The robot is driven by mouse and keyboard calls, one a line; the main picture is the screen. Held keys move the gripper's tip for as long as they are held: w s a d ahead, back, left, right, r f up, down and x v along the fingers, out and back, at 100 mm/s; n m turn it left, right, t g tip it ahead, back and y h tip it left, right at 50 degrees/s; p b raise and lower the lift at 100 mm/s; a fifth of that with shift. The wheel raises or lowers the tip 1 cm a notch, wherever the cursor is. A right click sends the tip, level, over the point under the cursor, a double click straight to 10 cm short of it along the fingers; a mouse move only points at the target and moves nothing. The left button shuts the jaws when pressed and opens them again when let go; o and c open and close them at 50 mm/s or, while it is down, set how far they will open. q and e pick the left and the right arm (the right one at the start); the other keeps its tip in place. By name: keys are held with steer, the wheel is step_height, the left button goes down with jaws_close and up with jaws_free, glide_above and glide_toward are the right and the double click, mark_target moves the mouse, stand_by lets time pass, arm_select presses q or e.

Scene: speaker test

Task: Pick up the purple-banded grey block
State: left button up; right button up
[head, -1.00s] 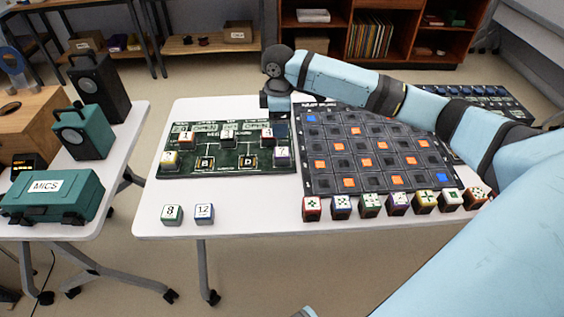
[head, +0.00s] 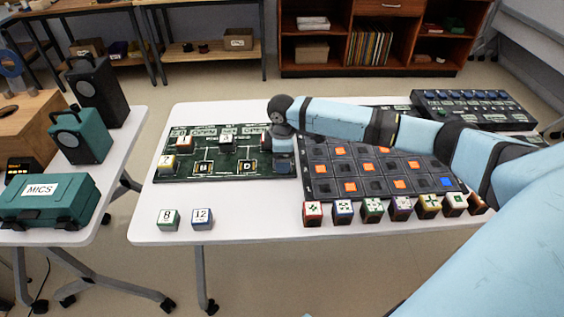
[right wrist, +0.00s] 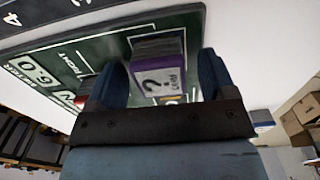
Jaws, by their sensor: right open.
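The purple-banded grey block (right wrist: 160,62) shows in the right wrist view, with a "?" on its pale grey face and a purple edge. It stands on the dark green board (right wrist: 115,50). My right gripper (right wrist: 163,82) is open, with one blue finger on each side of the block in the picture. I cannot tell whether either finger touches it. In the head view my right gripper (head: 283,163) is over the right end of the green board (head: 225,168) and hides the block. My left gripper is not in view.
A black grid board (head: 375,172) with orange squares lies right of the green board. Several patterned blocks (head: 372,208) line its front edge. Blocks marked 8 (head: 168,219) and 12 (head: 202,218) stand at the front left. The white table (head: 255,222) is clear between them.

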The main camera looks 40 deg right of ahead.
steer(key=shift+f, duration=0.5)
steer(key=c, duration=1)
